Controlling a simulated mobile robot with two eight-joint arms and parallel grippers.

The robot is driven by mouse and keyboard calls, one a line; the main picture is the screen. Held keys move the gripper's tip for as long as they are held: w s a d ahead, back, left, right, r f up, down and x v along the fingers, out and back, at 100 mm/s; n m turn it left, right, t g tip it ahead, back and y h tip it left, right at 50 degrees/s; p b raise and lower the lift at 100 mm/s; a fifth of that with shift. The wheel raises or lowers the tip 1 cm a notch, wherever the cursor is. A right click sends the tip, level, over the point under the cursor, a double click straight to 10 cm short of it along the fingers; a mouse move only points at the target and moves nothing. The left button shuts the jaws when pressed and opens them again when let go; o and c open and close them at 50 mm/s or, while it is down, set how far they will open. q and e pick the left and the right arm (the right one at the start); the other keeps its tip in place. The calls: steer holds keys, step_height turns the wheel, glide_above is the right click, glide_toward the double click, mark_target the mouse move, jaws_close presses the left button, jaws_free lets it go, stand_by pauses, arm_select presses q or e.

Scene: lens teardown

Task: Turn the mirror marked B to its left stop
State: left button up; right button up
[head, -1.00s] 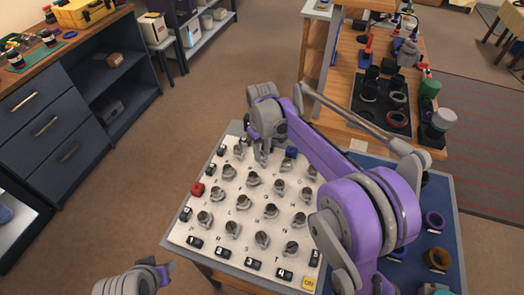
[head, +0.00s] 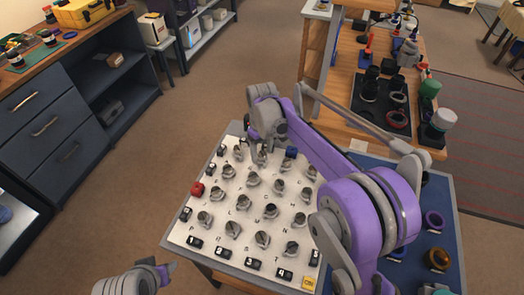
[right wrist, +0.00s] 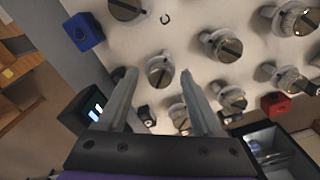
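A white panel (head: 213,215) carries rows of grey mirror knobs with small letters. The letters are too small to read surely, so I cannot tell which knob is B. My right gripper (head: 258,152) is low over the far rows in the head view. In the right wrist view my right gripper (right wrist: 157,88) is open, with a slotted grey knob (right wrist: 160,72) showing between its two fingers. I cannot tell whether the fingers touch it. My left gripper (head: 166,273) is at the bottom left, away from the panel, its opening unclear.
A blue block (head: 291,152) and a red block (head: 197,189) sit on the panel edges. Other knobs crowd around my right gripper, including one (right wrist: 225,46) close by. Black numbered blocks (head: 253,264) line the near edge. A blue mat (head: 445,205) with rings lies right.

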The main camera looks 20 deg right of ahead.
mark_target(263, 155)
step_height(263, 155, up, 11)
steer(key=shift+p, duration=0.45)
steer(key=shift+f, duration=0.1)
stand_by(0.4)
steer(key=s+d+r+m+t+p, duration=0.2)
steer(key=s+m+t+p, duration=0.1)
steer(key=s, duration=1)
steer(key=s+f+m+t, duration=0.1)
steer(key=s+f, duration=0.2)
steer(key=s, duration=0.4)
steer(key=s+f+m+t+p, duration=0.1)
steer(key=s+f, duration=0.2)
steer(key=s, duration=0.4)
steer(key=shift+d+p, duration=0.3)
steer(key=shift+d, duration=0.1)
steer(key=shift+s, duration=0.1)
